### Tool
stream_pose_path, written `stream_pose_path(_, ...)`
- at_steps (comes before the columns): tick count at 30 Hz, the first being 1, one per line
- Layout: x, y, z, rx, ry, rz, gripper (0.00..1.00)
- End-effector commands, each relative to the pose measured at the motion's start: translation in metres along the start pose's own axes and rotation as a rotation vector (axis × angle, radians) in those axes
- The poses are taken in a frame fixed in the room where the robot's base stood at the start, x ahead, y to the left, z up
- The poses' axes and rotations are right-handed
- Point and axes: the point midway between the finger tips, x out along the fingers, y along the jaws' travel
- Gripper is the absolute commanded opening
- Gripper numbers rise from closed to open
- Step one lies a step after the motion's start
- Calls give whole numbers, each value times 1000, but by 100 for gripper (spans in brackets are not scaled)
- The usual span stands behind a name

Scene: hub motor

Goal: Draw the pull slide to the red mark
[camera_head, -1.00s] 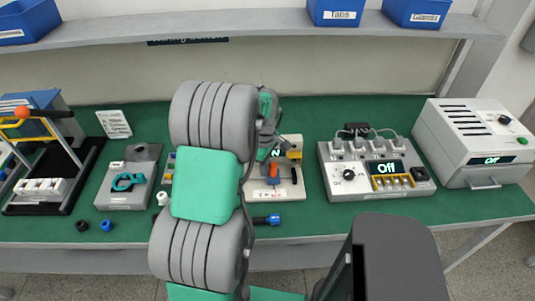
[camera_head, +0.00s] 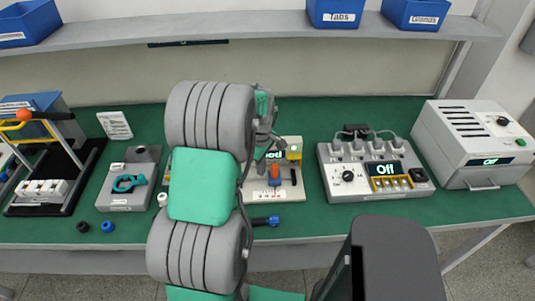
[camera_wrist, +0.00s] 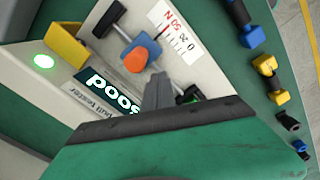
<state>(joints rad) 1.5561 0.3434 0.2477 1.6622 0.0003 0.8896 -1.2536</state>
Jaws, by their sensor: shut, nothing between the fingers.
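The pull tester (camera_head: 289,186) stands on the green bench, partly hidden behind my arm. Its slide has an orange knob (camera_head: 274,171) on a blue block, and both show clearly in the wrist view (camera_wrist: 136,60). Beside the block is a white scale (camera_wrist: 177,32) with black and red lettering and tick marks. The tester's display (camera_wrist: 113,93) reads "Good", seen upside down, and a green lamp (camera_wrist: 43,62) is lit. My gripper (camera_wrist: 163,80) is shut and empty over the tester, apart from the orange knob. Its tip hides part of the tester's body.
A blue-and-black tool (camera_head: 266,221) lies in front of the tester. A grey charger unit (camera_head: 375,170) stands to the right, a clamp fixture (camera_head: 129,183) to the left. Yellow and blue parts (camera_wrist: 265,67) lie along the bench in the wrist view.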

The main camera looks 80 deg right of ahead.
Motion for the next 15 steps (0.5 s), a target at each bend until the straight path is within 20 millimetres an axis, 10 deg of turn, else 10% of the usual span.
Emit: stream_pose_path(15, -53, 0, 0, 0, 1, 1, 0)
